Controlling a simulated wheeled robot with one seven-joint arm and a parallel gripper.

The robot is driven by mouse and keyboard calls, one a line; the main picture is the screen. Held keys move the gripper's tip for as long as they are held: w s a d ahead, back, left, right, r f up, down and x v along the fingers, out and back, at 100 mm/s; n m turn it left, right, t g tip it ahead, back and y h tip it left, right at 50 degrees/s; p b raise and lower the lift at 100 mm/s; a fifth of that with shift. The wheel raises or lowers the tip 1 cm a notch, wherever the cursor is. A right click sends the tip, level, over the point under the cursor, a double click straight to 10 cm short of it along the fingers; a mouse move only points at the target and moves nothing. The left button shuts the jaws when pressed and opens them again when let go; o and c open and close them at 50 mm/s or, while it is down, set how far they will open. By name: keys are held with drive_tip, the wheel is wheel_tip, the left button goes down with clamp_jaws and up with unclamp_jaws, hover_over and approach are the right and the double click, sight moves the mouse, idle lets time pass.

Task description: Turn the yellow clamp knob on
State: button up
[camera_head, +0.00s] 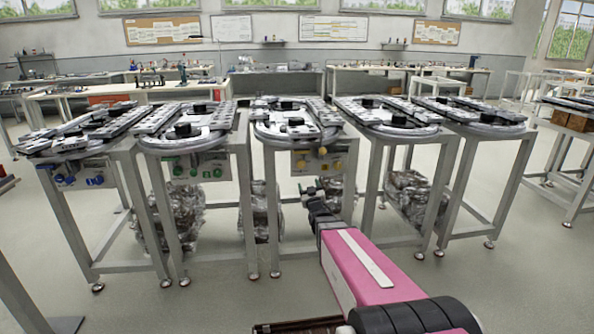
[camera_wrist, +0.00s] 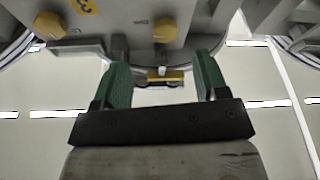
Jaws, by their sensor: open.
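The middle ring-track station has a grey panel (camera_head: 313,157) under its top with small yellow knobs (camera_head: 301,167) on it. In the wrist view one yellow knob (camera_wrist: 165,29) is above and between my fingers, and another yellow knob (camera_wrist: 48,25) is at the upper left. A small yellow piece (camera_wrist: 166,77) also shows between the fingers. I cannot tell which is the clamp knob or how it is turned. My gripper (camera_wrist: 161,72) has green fingers, apart and empty. In the head view my gripper (camera_head: 309,187) is just below the panel.
A station with green knobs (camera_head: 178,169) stands to the left, and one with blue knobs (camera_head: 95,181) farther left. Another station (camera_head: 385,116) stands to the right. Metal legs flank the middle station, and a wrapped bundle (camera_head: 338,195) lies beneath it.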

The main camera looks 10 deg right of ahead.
sight(301, 165)
drive_tip(key=shift+t+y, duration=0.3)
drive_tip(key=shift+t, duration=0.3)
drive_tip(key=x, duration=0.7)
drive_tip(key=r+x, duration=0.1)
drive_tip(key=x, duration=0.2)
drive_tip(key=shift+w+a+r, duration=0.1)
drive_tip(key=shift+a+r, duration=0.15)
drive_tip(key=shift+a, duration=0.2)
drive_tip(key=c, duration=0.9)
